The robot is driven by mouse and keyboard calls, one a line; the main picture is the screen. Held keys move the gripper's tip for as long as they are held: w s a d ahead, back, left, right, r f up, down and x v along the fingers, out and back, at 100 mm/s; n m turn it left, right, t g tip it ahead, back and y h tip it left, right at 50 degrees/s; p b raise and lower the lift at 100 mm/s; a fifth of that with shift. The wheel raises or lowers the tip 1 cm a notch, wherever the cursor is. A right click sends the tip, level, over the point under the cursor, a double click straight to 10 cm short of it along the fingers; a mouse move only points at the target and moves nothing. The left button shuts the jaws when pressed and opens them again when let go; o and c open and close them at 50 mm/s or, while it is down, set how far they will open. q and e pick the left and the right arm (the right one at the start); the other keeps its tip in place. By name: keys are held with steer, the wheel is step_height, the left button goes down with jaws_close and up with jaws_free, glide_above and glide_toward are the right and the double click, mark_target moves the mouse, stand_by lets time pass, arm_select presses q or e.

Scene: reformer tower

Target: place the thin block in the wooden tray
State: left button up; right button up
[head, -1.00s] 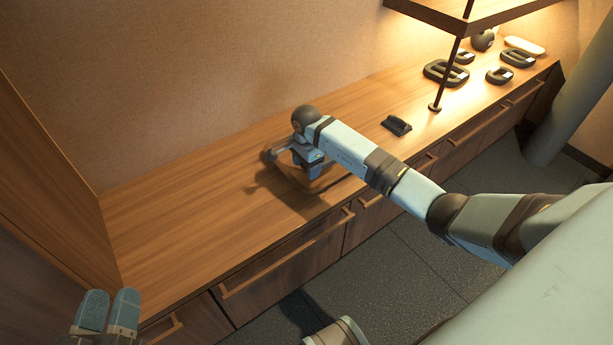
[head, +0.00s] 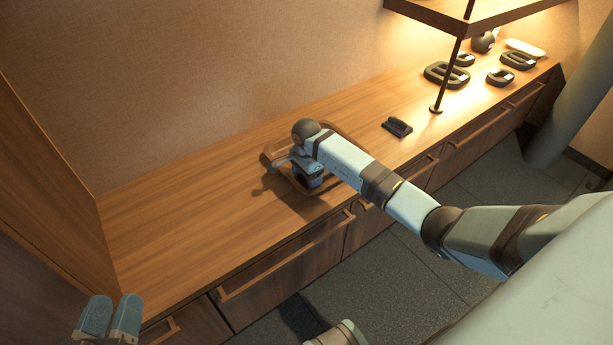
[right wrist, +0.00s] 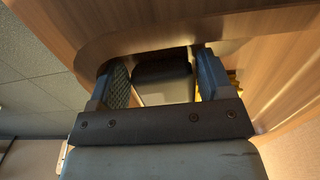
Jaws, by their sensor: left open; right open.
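The wooden tray (head: 350,133) sits on the counter in the head view, partly hidden by my right arm. My right gripper (head: 311,184) is low over the tray. In the right wrist view my right gripper (right wrist: 158,85) is open. A dark block (right wrist: 164,82), apparently the thin block, lies between its fingers, with a visible gap on at least one side. The curved tray rim (right wrist: 120,35) shows beyond it. In the head view this block is hidden. My left gripper (head: 110,316) is open and empty at the bottom left, away from the tray.
A small dark object (head: 397,126) sits on the counter (head: 190,190) right of the tray. Several dark ring-shaped pieces (head: 446,75) lie further right under a shelf (head: 460,14) with a thin post (head: 448,75). The counter left of the tray is clear.

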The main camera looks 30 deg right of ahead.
arm_select(q)
step_height(320, 180, up, 6)
steer(key=t+p, duration=0.2)
steer(key=p, duration=0.2)
steer(key=shift+s+a+n, duration=0.2)
steer(key=shift+a+n, duration=0.1)
steer(key=shift+a, duration=0.05)
arm_select(e)
step_height(320, 180, up, 12)
steer(key=shift+s, duration=0.1)
